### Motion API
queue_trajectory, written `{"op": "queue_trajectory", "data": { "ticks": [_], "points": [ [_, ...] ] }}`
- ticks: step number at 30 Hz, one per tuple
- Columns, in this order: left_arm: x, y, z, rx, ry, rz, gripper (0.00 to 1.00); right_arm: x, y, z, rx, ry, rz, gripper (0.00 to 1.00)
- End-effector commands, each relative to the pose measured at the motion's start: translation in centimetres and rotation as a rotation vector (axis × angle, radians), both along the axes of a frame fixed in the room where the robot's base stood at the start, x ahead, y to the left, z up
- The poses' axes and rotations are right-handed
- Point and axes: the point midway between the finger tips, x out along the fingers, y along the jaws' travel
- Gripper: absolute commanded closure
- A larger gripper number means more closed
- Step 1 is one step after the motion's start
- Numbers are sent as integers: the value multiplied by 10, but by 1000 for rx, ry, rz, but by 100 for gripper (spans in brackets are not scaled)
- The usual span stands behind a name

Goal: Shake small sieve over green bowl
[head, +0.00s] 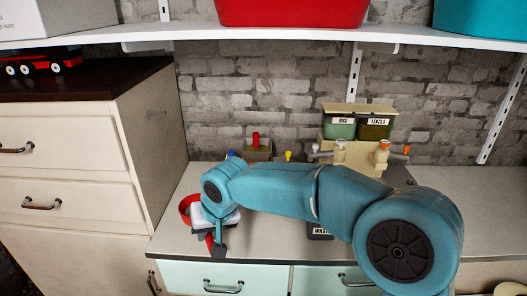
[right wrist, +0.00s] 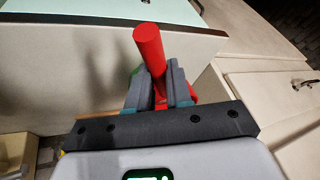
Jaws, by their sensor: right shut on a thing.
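In the head view my right arm reaches across to the left end of the counter, and its gripper (head: 218,247) points down near the counter's front edge. In the right wrist view this gripper (right wrist: 157,95) is shut on a red round handle (right wrist: 149,45), which I take to be the small sieve's. Red curved parts of the sieve (head: 185,207) show beside the wrist in the head view; the rest is hidden behind my arm. I cannot make out the green bowl; only a sliver of green shows beside a finger in the right wrist view. My left gripper is out of view.
A rack with rice and lentils boxes (head: 340,127) stands at the back of the counter, with spouted dispensers (head: 382,152) before it. A brown box (head: 258,153) with a red knob is behind my arm. A tall drawer cabinet (head: 142,150) borders the counter on the left.

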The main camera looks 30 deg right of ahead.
Motion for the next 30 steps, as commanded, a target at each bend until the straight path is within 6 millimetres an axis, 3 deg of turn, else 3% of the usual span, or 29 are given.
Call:
{"op": "queue_trajectory", "data": {
  "ticks": [7, 13, 30],
  "points": [
    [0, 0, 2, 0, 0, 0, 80, 0, -28, 1, 0, -1, -7, 100],
    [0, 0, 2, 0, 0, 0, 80, 0, -40, 1, 1, -2, -2, 100],
    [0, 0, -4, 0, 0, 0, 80, 0, -4, 0, 0, -1, 1, 100]
  ]
}}
